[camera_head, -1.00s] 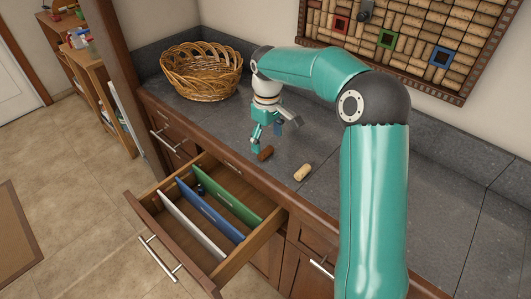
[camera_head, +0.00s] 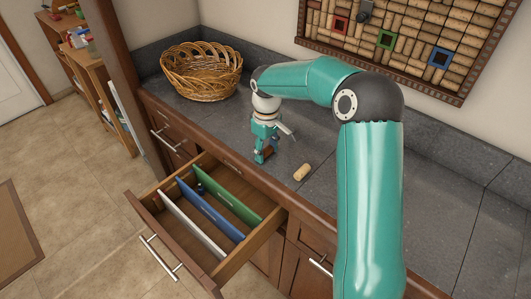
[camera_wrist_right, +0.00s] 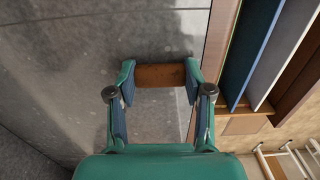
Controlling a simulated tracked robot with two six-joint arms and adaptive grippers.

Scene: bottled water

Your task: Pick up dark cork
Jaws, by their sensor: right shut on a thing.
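The dark cork (camera_wrist_right: 160,76) lies between the two fingertips of my right gripper (camera_wrist_right: 159,84) in the right wrist view, near the counter edge. The fingertips close on its two ends. In the head view my right gripper (camera_head: 265,154) is low over the counter, and the dark cork (camera_head: 270,149) is mostly hidden by the fingers. A light cork (camera_head: 302,172) lies on the counter to the right of the gripper, apart from it. My left gripper is not in view.
An open drawer (camera_head: 153,211) with white, blue and green dividers juts out below the counter (camera_head: 350,203). A wicker basket (camera_head: 202,72) stands at the back left. A cork board (camera_head: 412,40) hangs on the wall. The counter right of the light cork is partly hidden by my arm.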

